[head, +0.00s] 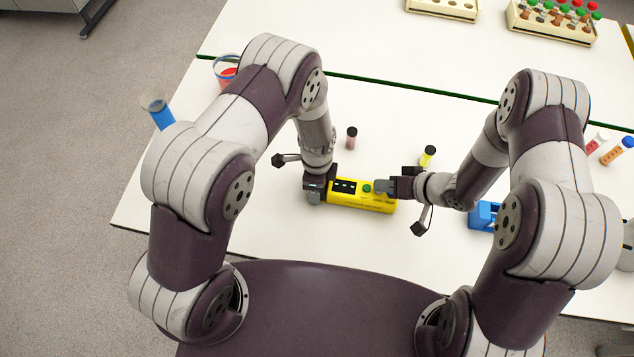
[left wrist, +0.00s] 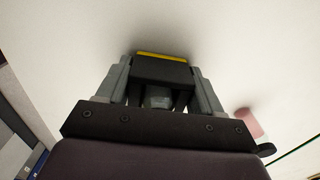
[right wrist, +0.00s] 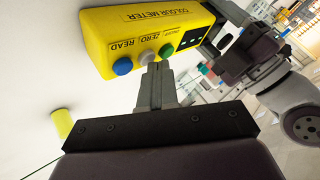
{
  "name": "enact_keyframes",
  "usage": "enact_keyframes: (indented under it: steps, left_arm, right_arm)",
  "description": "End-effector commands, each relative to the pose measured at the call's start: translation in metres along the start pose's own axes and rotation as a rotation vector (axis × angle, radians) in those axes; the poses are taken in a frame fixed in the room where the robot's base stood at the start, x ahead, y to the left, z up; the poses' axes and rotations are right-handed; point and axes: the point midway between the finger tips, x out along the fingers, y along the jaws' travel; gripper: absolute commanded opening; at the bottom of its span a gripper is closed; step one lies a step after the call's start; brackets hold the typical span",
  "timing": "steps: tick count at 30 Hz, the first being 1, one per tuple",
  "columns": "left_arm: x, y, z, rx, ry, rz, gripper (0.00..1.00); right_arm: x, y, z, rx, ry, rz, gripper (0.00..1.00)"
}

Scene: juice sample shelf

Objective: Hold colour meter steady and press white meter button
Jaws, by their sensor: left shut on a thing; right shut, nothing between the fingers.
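The yellow colour meter (head: 350,205) lies on the white table, with a dark display and a green button (head: 366,188) on top. My left gripper (head: 316,190) is shut on its left end; the left wrist view shows the meter's black end with a yellow edge (left wrist: 162,55) between the fingers. My right gripper (head: 378,186) is shut and empty, its tips over the meter's right part. In the right wrist view the meter (right wrist: 110,40) has blue, white (right wrist: 147,56) and green buttons. The right fingertips (right wrist: 156,68) are right at the white button, partly covering it; contact is unclear.
A pink vial (head: 351,139) and a yellow vial (head: 428,156) stand behind the meter. A blue holder (head: 484,215) is to the right. The table in front of the meter is clear.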

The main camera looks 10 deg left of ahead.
Motion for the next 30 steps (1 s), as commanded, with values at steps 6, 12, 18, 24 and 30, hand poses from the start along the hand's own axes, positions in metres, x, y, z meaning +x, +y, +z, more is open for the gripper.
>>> enact_keyframes:
  steps: [6,12,18,24,30]
  left_arm:
    - [0.000,0.000,0.000,0.000,0.000,-0.001,0.21]
    - [0.000,0.000,0.000,0.000,0.000,-0.001,0.21]
    - [0.000,0.000,0.000,0.000,0.000,-0.001,0.21]
    - [0.000,0.000,0.000,0.000,0.000,-0.001,0.21]
    - [0.000,0.000,0.000,0.000,0.000,-0.001,0.21]
  right_arm:
    - [0.000,0.000,0.000,0.000,0.000,0.000,0.00]
    - [0.000,0.000,0.000,0.000,0.001,0.000,0.00]
    - [-0.005,-0.004,-0.004,0.000,0.001,0.000,0.00]
    - [-0.006,-0.005,-0.005,0.001,0.000,0.000,0.00]
    - [-0.016,-0.011,-0.013,-0.002,0.002,0.000,0.00]
